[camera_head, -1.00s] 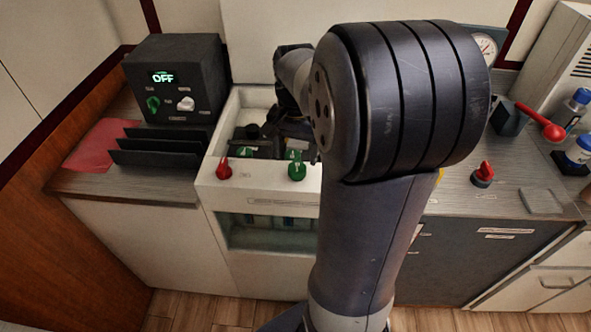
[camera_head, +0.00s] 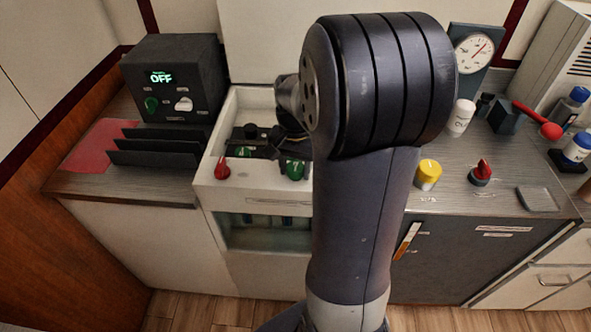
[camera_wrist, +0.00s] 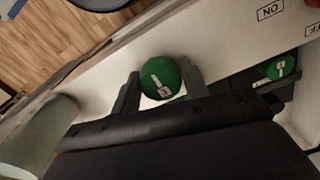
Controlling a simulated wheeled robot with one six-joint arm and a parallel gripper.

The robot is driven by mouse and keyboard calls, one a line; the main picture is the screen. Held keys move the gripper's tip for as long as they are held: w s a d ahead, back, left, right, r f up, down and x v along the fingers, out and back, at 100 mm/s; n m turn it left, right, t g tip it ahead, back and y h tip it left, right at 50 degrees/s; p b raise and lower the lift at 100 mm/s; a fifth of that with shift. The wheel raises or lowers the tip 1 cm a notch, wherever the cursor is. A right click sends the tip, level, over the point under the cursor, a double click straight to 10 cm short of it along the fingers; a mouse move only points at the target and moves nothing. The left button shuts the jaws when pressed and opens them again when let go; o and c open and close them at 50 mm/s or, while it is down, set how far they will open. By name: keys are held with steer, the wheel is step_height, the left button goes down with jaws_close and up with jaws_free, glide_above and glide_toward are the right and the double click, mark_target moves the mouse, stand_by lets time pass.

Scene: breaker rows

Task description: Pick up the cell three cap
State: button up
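A round green cap (camera_wrist: 160,76) with a white mark and a small character that looks like a 3 sits on the white front ledge in the wrist view. In the head view the green cap (camera_head: 295,170) stands on the front ledge of the white housing (camera_head: 265,191). My gripper (camera_wrist: 160,72) has one finger on each side of this cap. The fingers look open around it, and I see no clear grip. My arm hides part of the gripper in the head view. A second green cap (camera_wrist: 280,68) lies in the dark recess; it also shows in the head view (camera_head: 245,152).
A red knob (camera_head: 222,169) stands on the ledge to the left. Dark upright plates (camera_head: 158,150) and an OFF-reading box (camera_head: 175,85) are at left. A yellow cap (camera_head: 428,175), red-topped knob (camera_head: 481,172), white bottle (camera_head: 461,118) and gauge (camera_head: 474,55) are at right.

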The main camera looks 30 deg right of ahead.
steer(key=c, duration=0.5)
